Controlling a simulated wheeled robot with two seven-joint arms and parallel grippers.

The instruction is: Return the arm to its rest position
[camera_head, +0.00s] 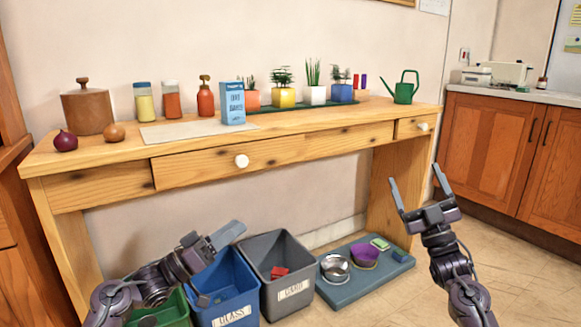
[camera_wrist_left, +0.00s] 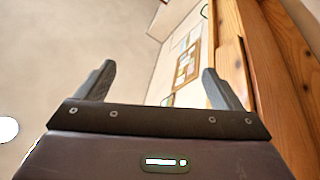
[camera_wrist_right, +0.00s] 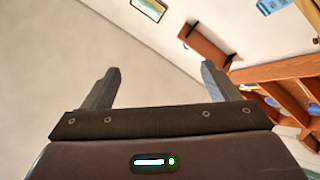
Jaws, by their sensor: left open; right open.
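My left gripper (camera_head: 221,262) is low at the left in the head view, in front of the blue bin, with its fingers toward the right. In the left wrist view (camera_wrist_left: 158,68) its two fingers stand wide apart with nothing between them. My right gripper (camera_head: 414,174) is raised at the right in the head view, its fingers pointing up. In the right wrist view (camera_wrist_right: 160,67) its fingers are also apart and empty. Both arms are apart from each other, and neither gripper holds anything.
A wooden table (camera_head: 330,123) bears jars, a blue carton (camera_head: 231,103), potted plants and a green watering can (camera_head: 404,88). Below are a green bin (camera_head: 176,308), blue bin (camera_head: 229,290), grey bin (camera_head: 272,246) and a mat (camera_head: 375,283) with bowls. Floor at the right is clear.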

